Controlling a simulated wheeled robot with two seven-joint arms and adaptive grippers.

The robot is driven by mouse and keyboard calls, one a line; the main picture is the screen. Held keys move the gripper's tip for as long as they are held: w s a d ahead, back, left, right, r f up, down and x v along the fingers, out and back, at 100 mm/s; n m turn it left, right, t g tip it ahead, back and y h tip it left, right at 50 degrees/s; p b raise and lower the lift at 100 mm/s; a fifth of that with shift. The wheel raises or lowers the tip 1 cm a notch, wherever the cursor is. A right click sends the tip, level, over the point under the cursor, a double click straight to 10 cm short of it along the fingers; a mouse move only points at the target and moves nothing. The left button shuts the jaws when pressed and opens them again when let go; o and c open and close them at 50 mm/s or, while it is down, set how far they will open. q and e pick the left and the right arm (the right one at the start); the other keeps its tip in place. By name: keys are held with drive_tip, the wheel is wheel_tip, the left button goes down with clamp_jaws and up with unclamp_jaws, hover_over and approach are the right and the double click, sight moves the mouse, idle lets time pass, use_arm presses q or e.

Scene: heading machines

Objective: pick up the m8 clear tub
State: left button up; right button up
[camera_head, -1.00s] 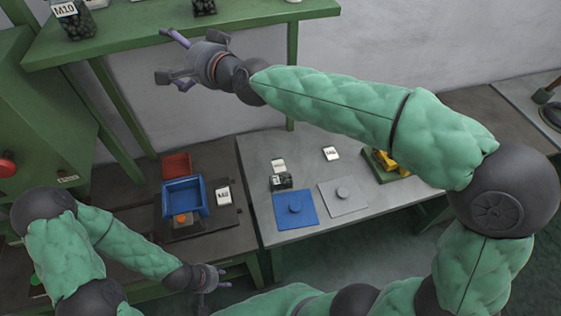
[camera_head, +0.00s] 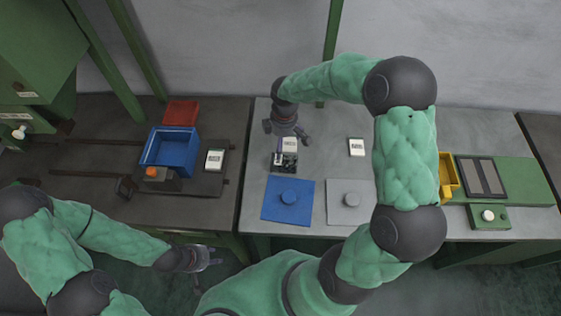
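A small clear tub with dark contents (camera_head: 284,163) stands on the grey table, just behind a blue square pad (camera_head: 287,200). I cannot read an M8 marking on it. My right gripper (camera_head: 287,137) is over the table just behind the tub, pointing down with its fingers spread. It appears empty, and I cannot tell whether a finger touches the tub. My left gripper (camera_head: 209,268) is low at the front, in front of the dark bench, with its fingers apart and nothing between them.
A white card (camera_head: 289,145) lies behind the tub, and another (camera_head: 356,147) lies to the right. A grey pad (camera_head: 349,202) lies beside the blue one. A blue bin (camera_head: 170,151) and red tray (camera_head: 181,112) are on the dark bench. A yellow bin (camera_head: 447,174) stands at right.

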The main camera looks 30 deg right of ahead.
sight(285, 157)
drive_tip(key=shift+s+d+f+n+g, duration=0.3)
drive_tip(key=shift+d+f, duration=0.15)
drive_tip(key=shift+f, duration=0.45)
wheel_tip(285, 157, down, 5)
drive_tip(key=shift+r+b, duration=0.1)
drive_tip(key=shift+b, duration=0.4)
drive_tip(key=shift+s+f+b, duration=0.1)
drive_tip(key=shift+f+b, duration=0.4)
drive_tip(key=shift+f, duration=2.2)
drive_tip(key=shift+a+r, duration=0.1)
drive_tip(key=c, duration=1.5)
